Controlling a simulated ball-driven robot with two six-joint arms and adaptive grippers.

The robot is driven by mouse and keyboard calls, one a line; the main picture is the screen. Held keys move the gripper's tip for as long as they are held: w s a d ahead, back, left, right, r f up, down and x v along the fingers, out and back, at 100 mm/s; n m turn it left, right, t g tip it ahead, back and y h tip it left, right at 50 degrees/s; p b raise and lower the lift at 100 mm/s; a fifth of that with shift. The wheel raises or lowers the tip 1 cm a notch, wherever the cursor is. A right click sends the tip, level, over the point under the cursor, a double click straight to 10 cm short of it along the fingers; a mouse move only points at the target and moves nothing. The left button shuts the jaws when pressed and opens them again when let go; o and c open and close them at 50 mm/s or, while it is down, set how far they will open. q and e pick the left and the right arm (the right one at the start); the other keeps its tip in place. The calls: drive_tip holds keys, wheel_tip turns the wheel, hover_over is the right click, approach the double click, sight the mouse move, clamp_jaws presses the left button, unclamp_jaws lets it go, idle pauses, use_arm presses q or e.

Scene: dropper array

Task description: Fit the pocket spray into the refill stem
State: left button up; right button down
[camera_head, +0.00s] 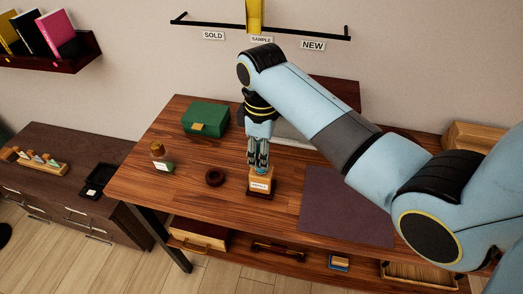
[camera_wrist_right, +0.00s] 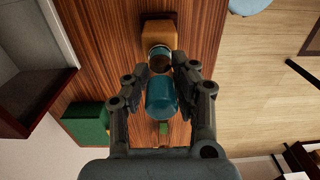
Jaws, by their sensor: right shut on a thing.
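My right gripper (camera_head: 260,167) points down over a small wooden block with a white label (camera_head: 260,184) on the table. In the right wrist view its two fingers (camera_wrist_right: 160,78) are closed around a small teal cylinder (camera_wrist_right: 161,100), which looks like the pocket spray. The wooden block (camera_wrist_right: 158,30) shows just beyond the fingertips, with a round rim in front of it. The refill stem itself cannot be made out clearly, and I cannot tell whether the spray touches it. My left gripper is not in view.
A green box (camera_head: 206,119) stands at the back left of the table. Bare wood is free in front.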

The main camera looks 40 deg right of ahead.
drive_tip(key=shift+f, duration=0.2)
drive_tip(key=c, duration=1)
unclamp_jaws()
